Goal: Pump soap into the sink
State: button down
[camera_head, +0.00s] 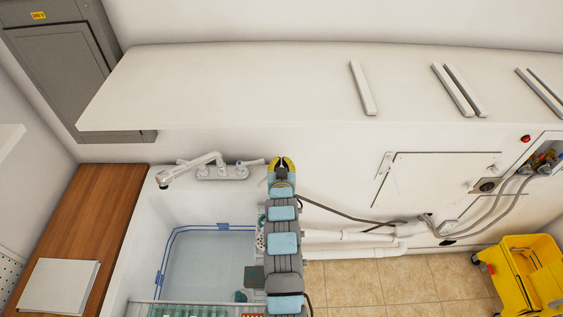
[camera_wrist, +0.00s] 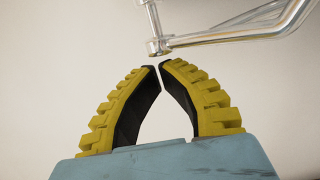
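The sink (camera_head: 205,262) is a pale basin with a blue line inside, left of my arm. A metal faucet (camera_head: 205,168) with side handles is mounted at its back. My gripper (camera_head: 281,163) is right of the faucet, near the back wall. In the wrist view my gripper (camera_wrist: 160,66) has its yellow and black fingers drawn together, tips almost touching, nothing between them. A shiny metal fixture (camera_wrist: 225,37) with a spout-like end is just above the fingertips; I cannot tell whether it is the faucet or a pump. No soap bottle is clearly visible; my arm hides part of the sink's right side.
A wooden counter (camera_head: 78,232) with a pale board (camera_head: 60,286) is left of the sink. A white shelf (camera_head: 250,88) spans the back wall above. White pipes (camera_head: 355,237) run right of my arm. A yellow mop bucket (camera_head: 527,277) stands on the tiled floor.

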notch_tip(320, 180, down, 2)
jog(key=shift+f+b, duration=0.15)
jog(key=shift+b, duration=0.6)
notch_tip(320, 180, up, 4)
jog(key=shift+s+r, duration=0.15)
jog(key=shift+r, duration=0.1)
jog(key=b+v, duration=0.1)
jog(key=v, duration=0.8)
jog(key=shift+s+b, duration=0.3)
jog(key=shift+s, duration=0.05)
jog(key=shift+r, duration=0.1)
dwell(1.5)
notch_tip(320, 180, up, 2)
jog(key=shift+r+p, duration=0.1)
jog(key=shift+p, duration=1.1)
